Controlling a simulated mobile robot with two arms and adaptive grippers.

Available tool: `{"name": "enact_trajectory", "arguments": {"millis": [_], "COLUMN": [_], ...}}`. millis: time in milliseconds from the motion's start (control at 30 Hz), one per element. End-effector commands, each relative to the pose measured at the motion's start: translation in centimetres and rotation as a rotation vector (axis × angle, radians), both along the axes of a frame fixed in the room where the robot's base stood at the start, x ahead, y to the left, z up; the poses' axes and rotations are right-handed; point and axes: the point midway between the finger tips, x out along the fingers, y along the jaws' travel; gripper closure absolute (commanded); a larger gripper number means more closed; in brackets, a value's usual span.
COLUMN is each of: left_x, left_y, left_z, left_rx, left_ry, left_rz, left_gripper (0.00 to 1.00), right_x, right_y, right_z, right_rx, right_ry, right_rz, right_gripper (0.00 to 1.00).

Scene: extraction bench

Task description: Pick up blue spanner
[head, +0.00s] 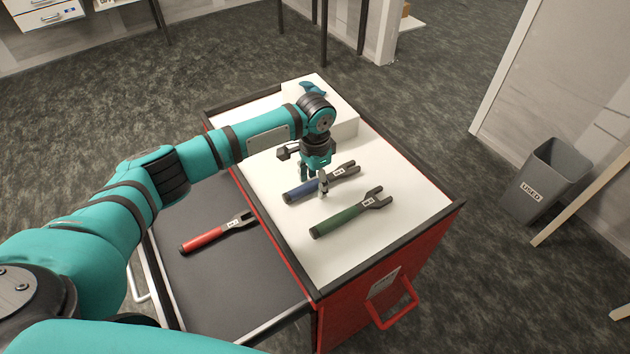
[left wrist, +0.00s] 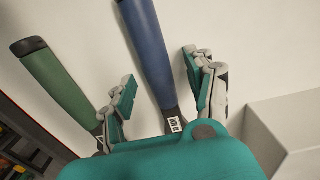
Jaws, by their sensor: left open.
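The blue spanner (head: 298,193) lies on the white top of the red cart, its dark open jaw pointing to the upper right. My left gripper (head: 314,187) points down over it, open, with one finger on each side of its handle. In the left wrist view the blue handle (left wrist: 152,45) runs between the spread fingers (left wrist: 158,68), with gaps visible on both sides. The gripper body hides the spanner's jaw end there. My right gripper is not in view.
A green spanner (head: 345,215) lies close beside the blue one. A red spanner (head: 208,238) lies in the open dark drawer (head: 225,283). A white box (head: 343,108) with a blue item (head: 312,89) stands at the cart's back. A grey bin (head: 549,181) stands right.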

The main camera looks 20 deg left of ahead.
Motion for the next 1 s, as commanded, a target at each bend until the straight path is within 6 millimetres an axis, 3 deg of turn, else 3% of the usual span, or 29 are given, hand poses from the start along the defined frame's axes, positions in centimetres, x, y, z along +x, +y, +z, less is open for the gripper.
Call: {"name": "enact_trajectory", "arguments": {"millis": [233,633,1000], "left_x": [0.02,0.04,0.09], "left_y": [0.01,0.02,0.00], "left_z": [-0.19,-0.13,0.00], "left_rx": [0.001,0.000,-0.001], "left_ry": [-0.001,-0.001,-0.002], "left_rz": [0.000,0.000,0.000], "left_gripper": [0.46,0.98,1.00], "right_x": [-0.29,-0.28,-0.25], "right_y": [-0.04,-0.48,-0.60], "right_z": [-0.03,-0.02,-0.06], "right_rx": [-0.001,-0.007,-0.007], "right_ry": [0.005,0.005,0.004], "right_rz": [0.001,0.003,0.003], "right_gripper": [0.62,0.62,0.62]}}
